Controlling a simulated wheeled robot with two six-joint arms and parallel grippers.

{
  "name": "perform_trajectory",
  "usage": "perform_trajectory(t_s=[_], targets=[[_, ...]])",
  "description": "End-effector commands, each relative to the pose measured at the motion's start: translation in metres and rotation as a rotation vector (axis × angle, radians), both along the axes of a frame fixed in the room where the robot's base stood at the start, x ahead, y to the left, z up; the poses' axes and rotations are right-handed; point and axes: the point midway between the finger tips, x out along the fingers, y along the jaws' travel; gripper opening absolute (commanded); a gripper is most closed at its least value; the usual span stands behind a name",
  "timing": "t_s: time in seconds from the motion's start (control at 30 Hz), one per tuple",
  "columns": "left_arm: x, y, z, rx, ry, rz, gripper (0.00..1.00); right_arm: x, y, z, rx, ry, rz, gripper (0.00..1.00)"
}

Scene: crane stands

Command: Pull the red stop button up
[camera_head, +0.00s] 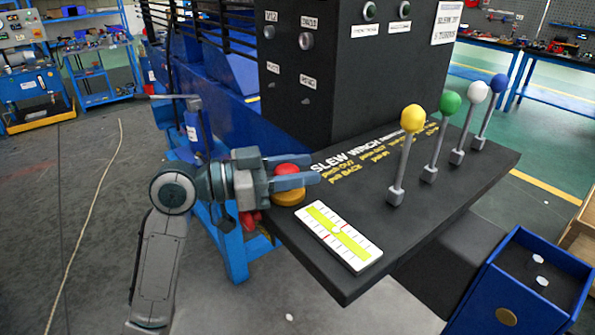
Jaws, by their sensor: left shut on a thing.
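The red stop button (286,169) sits on a yellow round base (289,196) at the left edge of the black control panel (345,283). My left gripper (300,172) comes in from the left, level over the panel edge. Its two fingers lie on the far and near sides of the red button and are shut on it. The near finger hides part of the button and the gap above the base. My right gripper is not in view.
Levers with yellow (413,118), green (450,103), white (477,91) and blue (498,82) knobs stand to the right on the panel. A white gauge plate (338,237) lies in front of the button. A dark cabinet (335,100) rises behind. A blue box (522,285) stands at lower right.

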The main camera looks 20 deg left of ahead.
Motion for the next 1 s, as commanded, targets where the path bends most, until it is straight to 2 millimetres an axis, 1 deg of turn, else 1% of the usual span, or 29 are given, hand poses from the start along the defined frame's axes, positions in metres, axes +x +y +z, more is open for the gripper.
perform_trajectory(t_s=[0.03,0.07,0.1,0.17,0.43,0.57,1.0], targets=[[0.0,0.0,0.005,-0.007,-0.01,0.002,0.0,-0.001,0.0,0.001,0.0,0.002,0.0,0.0],[0.0,0.0,0.005,-0.007,-0.01,0.002,0.39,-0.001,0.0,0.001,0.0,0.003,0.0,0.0],[0.0,0.0,0.005,-0.008,-0.01,0.003,0.47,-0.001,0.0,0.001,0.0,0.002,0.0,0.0],[0.0,0.0,0.005,-0.007,-0.01,0.002,0.57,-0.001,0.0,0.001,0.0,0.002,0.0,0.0],[0.0,0.0,0.003,-0.005,-0.007,0.002,0.57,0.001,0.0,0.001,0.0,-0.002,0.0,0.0],[-0.001,0.003,0.002,-0.004,-0.008,0.002,0.57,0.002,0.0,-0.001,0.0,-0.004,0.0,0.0],[-0.02,0.037,-0.001,0.001,-0.008,0.004,0.57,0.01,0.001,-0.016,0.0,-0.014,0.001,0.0]])
